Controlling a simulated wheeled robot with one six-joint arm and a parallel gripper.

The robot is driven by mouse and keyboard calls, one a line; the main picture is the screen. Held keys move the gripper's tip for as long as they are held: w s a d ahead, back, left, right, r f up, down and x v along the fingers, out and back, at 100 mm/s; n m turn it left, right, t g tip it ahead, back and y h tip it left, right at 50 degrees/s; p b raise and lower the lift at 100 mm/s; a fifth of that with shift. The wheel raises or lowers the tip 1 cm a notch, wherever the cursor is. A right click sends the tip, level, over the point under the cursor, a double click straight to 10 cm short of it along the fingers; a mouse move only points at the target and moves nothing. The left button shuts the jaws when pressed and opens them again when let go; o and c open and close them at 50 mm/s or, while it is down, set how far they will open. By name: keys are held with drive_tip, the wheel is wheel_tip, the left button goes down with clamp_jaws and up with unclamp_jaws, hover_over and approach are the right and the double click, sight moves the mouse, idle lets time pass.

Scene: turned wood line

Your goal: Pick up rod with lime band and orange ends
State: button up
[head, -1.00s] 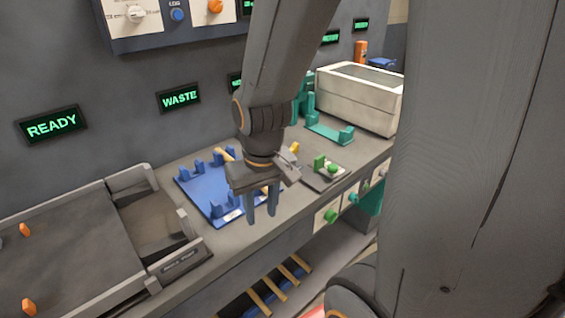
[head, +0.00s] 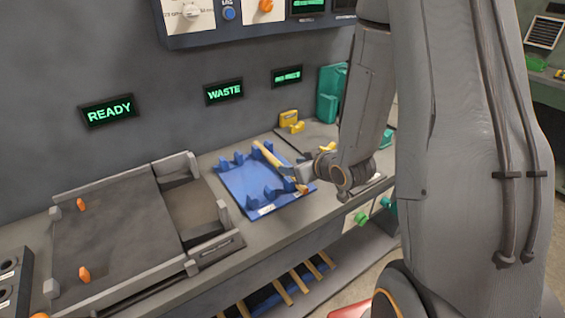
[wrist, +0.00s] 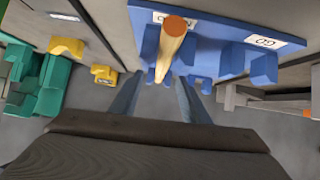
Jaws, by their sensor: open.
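A pale wooden rod (head: 268,155) lies across the raised supports of a blue rack (head: 240,183) on the counter. Its near end is orange in the wrist view (wrist: 176,25); I cannot make out a lime band on it. My gripper (wrist: 160,86) is open, and the rod's far part shows between its two fingers in the wrist view. In the head view my gripper (head: 303,172) is at the rack's right side, close to the rod, its fingers partly hidden. I cannot tell whether they touch the rod.
Left of the rack is a grey tray (head: 110,245) with orange pegs. Yellow blocks (head: 291,121) and a teal fixture (head: 328,95) stand behind and right. Several wooden bars (head: 292,288) show on the shelf below. A dark wall with lit signs (head: 224,91) closes the back.

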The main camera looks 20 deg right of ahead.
sight(278, 165)
drive_tip(key=shift+t+y, duration=0.3)
drive_tip(key=shift+w+f, duration=0.1)
drive_tip(key=shift+f, duration=0.05)
drive_tip(key=shift+p+x, duration=1.75)
drive_tip(key=shift+x, duration=1.95)
drive_tip(key=shift+a, duration=0.1)
drive_tip(key=shift+c, duration=0.2)
clamp_jaws()
